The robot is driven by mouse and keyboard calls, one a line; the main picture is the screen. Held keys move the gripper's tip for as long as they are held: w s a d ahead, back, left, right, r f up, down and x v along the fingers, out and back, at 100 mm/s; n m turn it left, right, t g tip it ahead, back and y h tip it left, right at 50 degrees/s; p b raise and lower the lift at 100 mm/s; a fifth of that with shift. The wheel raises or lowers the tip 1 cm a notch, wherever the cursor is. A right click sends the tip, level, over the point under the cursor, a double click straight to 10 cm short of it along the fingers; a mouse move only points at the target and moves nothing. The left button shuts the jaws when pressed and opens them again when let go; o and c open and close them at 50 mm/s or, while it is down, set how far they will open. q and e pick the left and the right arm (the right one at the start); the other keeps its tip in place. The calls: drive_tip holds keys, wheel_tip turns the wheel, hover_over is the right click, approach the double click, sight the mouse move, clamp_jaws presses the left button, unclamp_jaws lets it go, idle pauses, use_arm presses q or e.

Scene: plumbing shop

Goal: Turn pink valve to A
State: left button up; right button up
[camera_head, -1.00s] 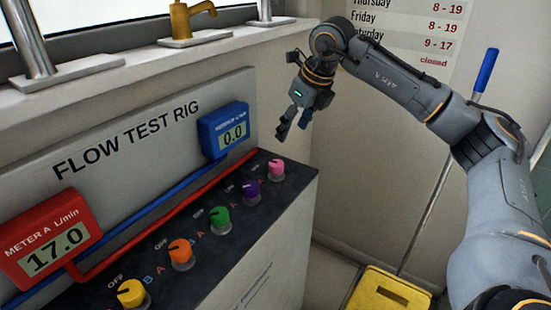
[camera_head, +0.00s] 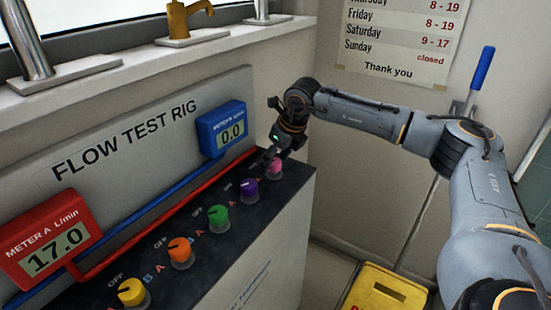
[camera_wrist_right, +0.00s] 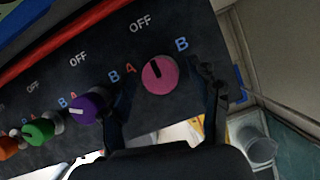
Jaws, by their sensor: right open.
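The pink valve (camera_head: 274,168) is the last knob at the far right end of the rig's dark top panel. In the right wrist view the pink valve (camera_wrist_right: 160,75) shows a dark pointer mark toward its upper left, between the OFF and A labels. Labels A, OFF and B stand around it. My right gripper (camera_head: 270,156) is at the pink valve and partly covers it in the head view. In the wrist view its fingers (camera_wrist_right: 165,85) are open, one on each side of the knob; I cannot tell if they touch it. My left gripper is not in view.
Purple (camera_head: 249,190), green (camera_head: 218,217), orange (camera_head: 181,251) and yellow (camera_head: 132,292) knobs run along the panel. Red meter A (camera_head: 48,240) reads 17.0; the blue meter (camera_head: 222,130) reads 0.0. A yellow object (camera_head: 388,290) stands on the floor at right.

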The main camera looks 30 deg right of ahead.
drive_tip(key=c, duration=1.2)
